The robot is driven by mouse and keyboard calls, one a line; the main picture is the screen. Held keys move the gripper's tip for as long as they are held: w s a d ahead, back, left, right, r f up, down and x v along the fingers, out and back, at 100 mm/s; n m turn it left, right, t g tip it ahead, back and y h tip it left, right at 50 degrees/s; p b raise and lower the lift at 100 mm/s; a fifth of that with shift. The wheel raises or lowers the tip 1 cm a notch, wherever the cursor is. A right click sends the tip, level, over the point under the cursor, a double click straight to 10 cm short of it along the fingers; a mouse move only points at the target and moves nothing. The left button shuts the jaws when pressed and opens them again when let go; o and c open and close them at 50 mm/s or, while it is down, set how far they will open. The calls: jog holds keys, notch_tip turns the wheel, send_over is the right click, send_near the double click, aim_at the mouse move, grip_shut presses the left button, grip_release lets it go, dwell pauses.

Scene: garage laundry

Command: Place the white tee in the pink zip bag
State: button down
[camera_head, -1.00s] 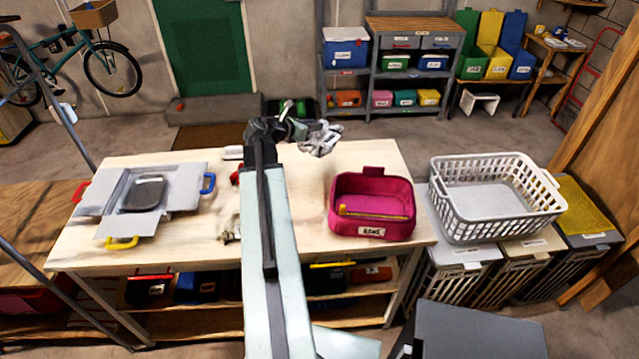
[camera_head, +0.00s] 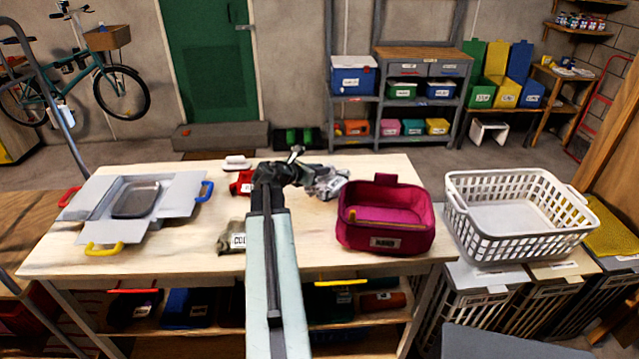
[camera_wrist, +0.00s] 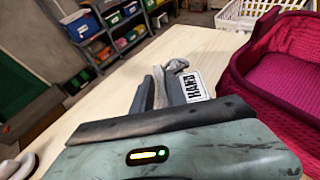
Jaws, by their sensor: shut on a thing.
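The white tee (camera_head: 328,184) is a crumpled white-grey cloth held in my gripper (camera_head: 318,178), left of the bag's far end. In the wrist view the cloth (camera_wrist: 177,66) shows between my gripper's fingers (camera_wrist: 165,88), with a white tag that seems to read HAND. My gripper is shut on it. The pink zip bag (camera_head: 385,242) stands on the table, open at the top, with a yellow zip edge and a label on its front. In the wrist view the bag (camera_wrist: 248,75) is just right of my gripper. The tee is outside the bag.
The wooden table (camera_head: 190,235) also holds a grey open box (camera_head: 90,190) with coloured handles, a grey-green labelled cloth (camera_head: 232,238), a red item (camera_head: 241,184) and a white item (camera_head: 237,162). A white laundry basket (camera_head: 520,240) stands right of the bag.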

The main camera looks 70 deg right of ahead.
aim_at(320, 178)
notch_tip(320, 178, down, 3)
jog(key=shift+b, duration=0.8)
jog(key=shift+r, duration=0.25)
jog(key=c, duration=1.7)
grip_release()
jog(key=shift+f, duration=0.2)
jog(key=shift+c, duration=0.2)
jog(key=o, duration=0.4)
